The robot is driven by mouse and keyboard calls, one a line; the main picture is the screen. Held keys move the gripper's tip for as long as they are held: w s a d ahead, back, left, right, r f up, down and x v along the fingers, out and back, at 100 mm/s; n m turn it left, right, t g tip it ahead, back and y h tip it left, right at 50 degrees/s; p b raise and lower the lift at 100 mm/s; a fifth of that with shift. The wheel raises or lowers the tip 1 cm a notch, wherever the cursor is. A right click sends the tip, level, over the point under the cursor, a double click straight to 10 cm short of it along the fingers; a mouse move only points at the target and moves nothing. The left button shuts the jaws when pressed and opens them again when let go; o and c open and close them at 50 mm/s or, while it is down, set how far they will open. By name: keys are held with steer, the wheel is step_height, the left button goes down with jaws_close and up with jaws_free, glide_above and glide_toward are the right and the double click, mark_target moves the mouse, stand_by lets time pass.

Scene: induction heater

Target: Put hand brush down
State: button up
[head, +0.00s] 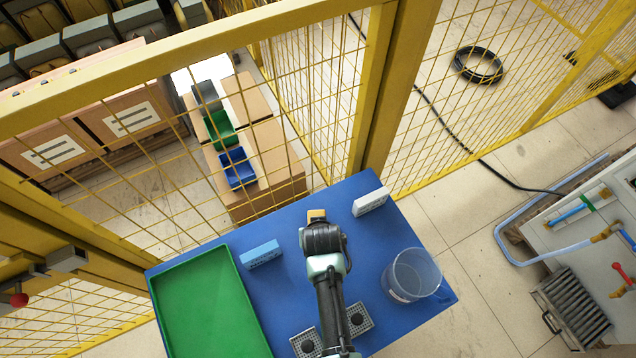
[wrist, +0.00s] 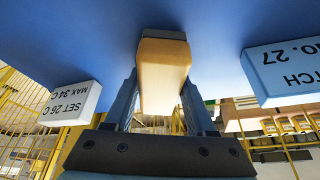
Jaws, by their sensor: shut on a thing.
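The hand brush (head: 316,215) shows in the head view as a small orange-tan piece just beyond my gripper (head: 320,228), over the far middle of the blue table (head: 290,295). In the wrist view the tan brush body (wrist: 163,78) sits between the two fingers of my gripper (wrist: 165,95), which is shut on it. Its far end lies against the blue table surface (wrist: 215,25) in that view. I cannot tell whether it touches the table. Its bristles are not clearly visible.
A green tray (head: 207,260) fills the table's left side. A light blue labelled block (head: 261,255) stands left of my gripper, a white labelled block (head: 370,202) to the right. A clear bucket (head: 412,275) stands at the right. Yellow fencing (head: 380,90) rises behind.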

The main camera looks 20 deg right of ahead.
steer(key=o, duration=1.2)
steer(key=shift+f, duration=0.1)
steer(key=p+v, duration=0.1)
steer(key=v, duration=1.1)
